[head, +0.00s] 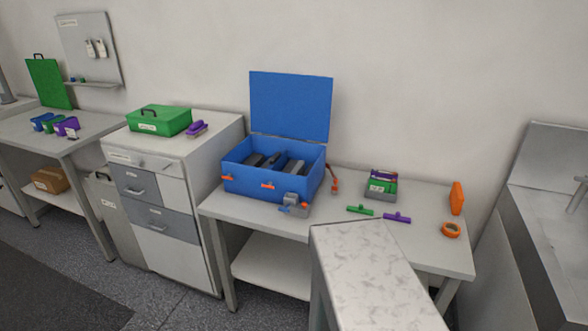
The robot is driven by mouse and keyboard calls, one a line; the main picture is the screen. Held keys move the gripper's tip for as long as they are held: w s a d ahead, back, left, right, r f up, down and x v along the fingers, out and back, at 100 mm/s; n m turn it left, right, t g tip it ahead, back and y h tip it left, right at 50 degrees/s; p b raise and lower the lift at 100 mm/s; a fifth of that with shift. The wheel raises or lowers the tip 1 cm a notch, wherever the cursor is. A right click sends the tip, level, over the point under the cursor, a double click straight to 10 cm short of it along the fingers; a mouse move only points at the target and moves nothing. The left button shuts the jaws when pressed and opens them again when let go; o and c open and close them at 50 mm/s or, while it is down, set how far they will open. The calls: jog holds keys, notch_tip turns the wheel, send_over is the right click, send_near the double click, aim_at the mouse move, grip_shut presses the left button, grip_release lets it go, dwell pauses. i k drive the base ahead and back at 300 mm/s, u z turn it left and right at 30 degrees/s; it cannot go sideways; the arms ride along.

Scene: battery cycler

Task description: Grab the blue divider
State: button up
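I cannot clearly make out a blue divider. A small blue piece (285,209) shows at the table's front edge, partly hidden by a grey and orange object (298,200); I cannot tell if it is the divider. A green bar-shaped piece (360,210) and a purple one (397,217) lie flat on the right half of the table. An open blue case (250,184) with its lid raised stands on the left half, holding dark blocks. My gripper is not in view.
The white table (335,207) also holds a small green-and-grey box (381,186), an orange tape ring (451,230) and an upright orange piece (457,198). A pale block (370,265) stands in front. A drawer cabinet (160,200) is left, a sink (550,220) right.

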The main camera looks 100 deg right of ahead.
aim_at(278, 162)
jog(key=u, duration=0.2)
jog(key=k, duration=0.75)
jog(key=z, duration=1.65)
jog(key=i, duration=1)
jog(key=z, duration=0.15)
jog(key=k, duration=0.3)
